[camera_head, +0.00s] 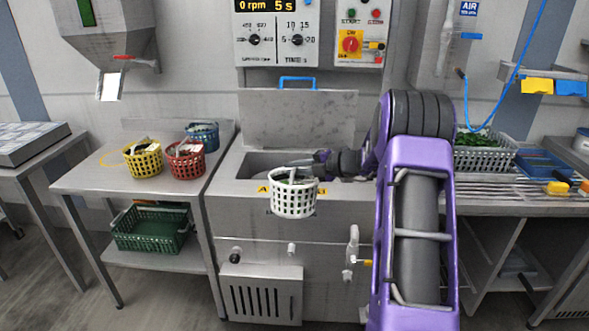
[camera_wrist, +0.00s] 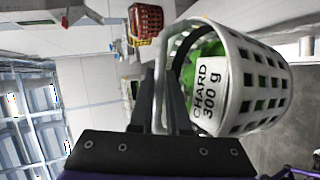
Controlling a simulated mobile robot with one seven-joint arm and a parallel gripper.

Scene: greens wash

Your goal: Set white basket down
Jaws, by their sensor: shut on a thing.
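The white basket (camera_head: 294,198) hangs in front of the wash machine's open basin, at about the height of its front rim, roughly upright in the head view. My gripper (camera_head: 302,164) reaches in from the right and is shut on its handle. In the wrist view the white basket (camera_wrist: 262,85) fills the right side, and my gripper's fingers (camera_wrist: 165,95) close at the handle. Green leaves (camera_wrist: 195,62) and a label reading "CHARD 300 g" (camera_wrist: 207,88) show inside it. I see nothing supporting the basket from below.
A steel table (camera_head: 95,178) at left holds yellow (camera_head: 143,160), red (camera_head: 186,162) and blue (camera_head: 203,137) baskets, with bare room at its front. A green crate (camera_head: 150,230) sits on its lower shelf. The machine's lid (camera_head: 298,118) stands raised. A grey crate of greens (camera_head: 482,158) stands at right.

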